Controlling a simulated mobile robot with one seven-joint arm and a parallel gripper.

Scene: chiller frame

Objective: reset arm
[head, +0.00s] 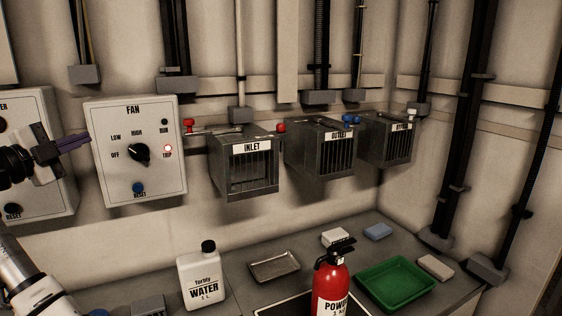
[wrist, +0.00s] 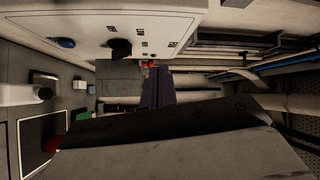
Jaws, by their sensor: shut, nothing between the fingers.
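My gripper (head: 88,140) is at the left of the head view, in front of the left part of the FAN panel and the panel beside it. Its purple fingers are together, with nothing between them, and point right. In the wrist view the purple fingers (wrist: 158,88) lie in the middle, beyond the dark gripper body. The knob (wrist: 121,48) also shows in the wrist view. I cannot tell if the fingers touch the panel.
INLET (head: 250,175) and OUTLET (head: 322,147) boxes with levers jut from the wall, with another box (head: 385,140) at right. Below, the counter holds a white water jug (head: 201,282), a metal tray (head: 274,265), a red extinguisher (head: 332,285) and a green tray (head: 396,284).

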